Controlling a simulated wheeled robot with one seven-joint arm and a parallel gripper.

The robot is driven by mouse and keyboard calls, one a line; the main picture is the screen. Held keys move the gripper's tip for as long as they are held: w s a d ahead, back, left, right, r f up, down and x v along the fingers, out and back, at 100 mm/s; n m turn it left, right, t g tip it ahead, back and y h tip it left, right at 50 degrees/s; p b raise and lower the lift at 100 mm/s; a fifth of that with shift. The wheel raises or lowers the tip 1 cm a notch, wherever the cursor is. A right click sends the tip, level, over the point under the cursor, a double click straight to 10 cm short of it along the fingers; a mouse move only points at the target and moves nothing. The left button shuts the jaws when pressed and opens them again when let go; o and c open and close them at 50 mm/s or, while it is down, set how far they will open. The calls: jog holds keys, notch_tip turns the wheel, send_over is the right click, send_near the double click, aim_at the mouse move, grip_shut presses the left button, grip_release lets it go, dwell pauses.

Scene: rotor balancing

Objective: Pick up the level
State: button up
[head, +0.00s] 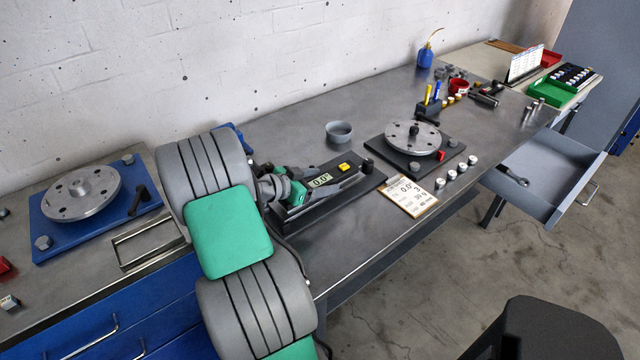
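The level, with a lit display reading 0.0° (320,181), is on or just above a long black base plate (372,181) near the middle of the bench. My arm reaches in from the left, and its wrist is right beside the display end of the level. My gripper (335,179) is at the level, overlapping it in the head view. The fingers are small and dark against it, so I cannot tell whether they are open or closed on it. Part of the level and the left part of the plate are hidden behind my arm.
A grey bowl (339,131) stands behind the plate. A rotor disc on a black stand (413,138) is to the right, with a card (407,195) in front. A blue-based rotor (82,195) is at left. An open drawer (545,180) juts out at right.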

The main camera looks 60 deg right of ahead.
grip_shut()
dwell(0.6)
